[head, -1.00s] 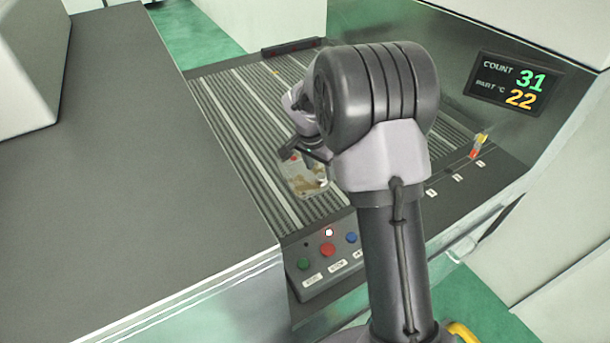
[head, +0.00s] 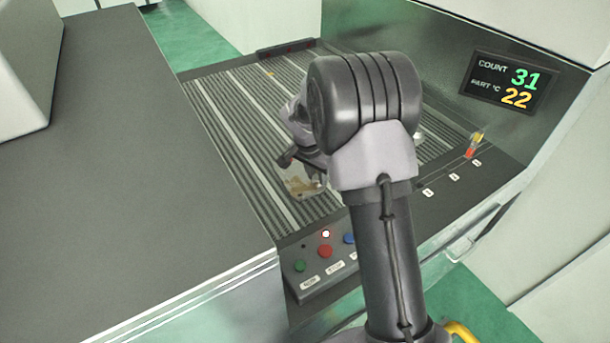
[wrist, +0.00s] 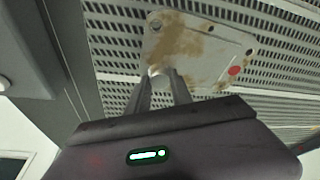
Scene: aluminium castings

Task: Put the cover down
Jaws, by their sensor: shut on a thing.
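The cover (wrist: 205,48) is a flat, light metal plate with brown stains, small holes and a red dot. In the wrist view my gripper (wrist: 165,78) is shut on its near edge. In the head view the cover (head: 304,186) shows just below my gripper (head: 298,163), over the slatted conveyor (head: 235,130); my arm hides part of the gripper. I cannot tell whether the cover touches the slats.
A panel with coloured buttons (head: 325,251) lies at the conveyor's near end. A dark flat surface (head: 120,190) borders it on the left. The slats at the left are clear.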

